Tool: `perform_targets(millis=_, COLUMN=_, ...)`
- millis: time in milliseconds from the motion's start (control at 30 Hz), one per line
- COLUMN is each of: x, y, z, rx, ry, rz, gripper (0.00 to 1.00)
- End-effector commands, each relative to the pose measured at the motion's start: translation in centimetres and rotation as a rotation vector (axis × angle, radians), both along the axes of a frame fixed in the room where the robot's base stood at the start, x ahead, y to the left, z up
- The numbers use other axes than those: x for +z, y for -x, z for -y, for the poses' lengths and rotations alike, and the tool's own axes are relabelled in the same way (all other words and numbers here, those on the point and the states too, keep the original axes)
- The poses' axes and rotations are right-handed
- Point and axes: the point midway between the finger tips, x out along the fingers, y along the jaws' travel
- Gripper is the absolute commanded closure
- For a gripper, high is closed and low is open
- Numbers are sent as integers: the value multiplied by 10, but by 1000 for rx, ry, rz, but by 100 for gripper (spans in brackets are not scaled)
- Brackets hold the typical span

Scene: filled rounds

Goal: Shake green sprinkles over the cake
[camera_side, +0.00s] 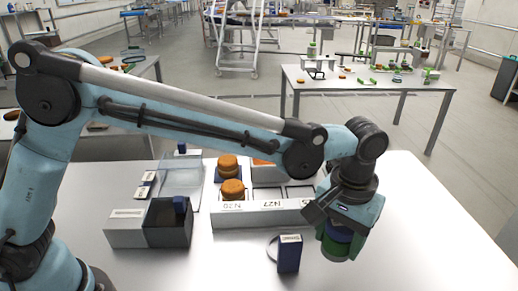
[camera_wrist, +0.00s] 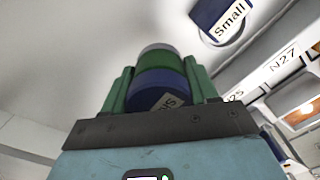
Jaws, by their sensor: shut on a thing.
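My gripper (camera_side: 338,236) is at the right of the table in the side view, pointing down. In the wrist view its two green fingers (camera_wrist: 158,78) are shut on a shaker (camera_wrist: 160,88) with a blue label, a green band and a grey end. In the side view the shaker's grey end (camera_side: 334,257) points down, above the table. Two orange-brown round cakes (camera_side: 232,190) (camera_side: 228,166) stand at the left of a white numbered rack, to the left of my gripper. No sprinkles can be made out on them.
The white rack (camera_side: 258,217) has compartments marked N28 and N27. A blue box (camera_side: 289,254) marked "Small" stands in front of it; it also shows in the wrist view (camera_wrist: 218,16). A grey open box (camera_side: 168,236) and clear tray stand left. The table's right side is bare.

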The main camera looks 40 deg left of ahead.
Motion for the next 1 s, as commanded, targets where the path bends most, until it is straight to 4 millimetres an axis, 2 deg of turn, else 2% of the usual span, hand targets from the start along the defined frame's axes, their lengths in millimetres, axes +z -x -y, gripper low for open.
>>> perform_targets(millis=100, x=13, y=19, z=10, rx=-3, ry=0, rz=0, gripper=75)
perform_targets(millis=267, x=23, y=33, z=18, rx=0, ry=0, rz=0, gripper=75)
perform_targets(millis=367, x=26, y=31, z=15, rx=21, ry=0, rz=0, gripper=75)
perform_targets(millis=467, x=29, y=17, z=0, rx=73, ry=0, rz=0, gripper=75)
perform_targets(millis=567, x=32, y=-6, z=-28, rx=160, ry=0, rz=0, gripper=75)
perform_targets(millis=667, x=36, y=-32, z=-65, rx=266, ry=0, rz=0, gripper=75)
perform_targets(millis=800, x=40, y=-62, z=-121, rx=414, ry=0, rz=0, gripper=75)
perform_targets(millis=1000, x=47, y=-90, z=-206, rx=623, ry=0, rz=0, gripper=75)
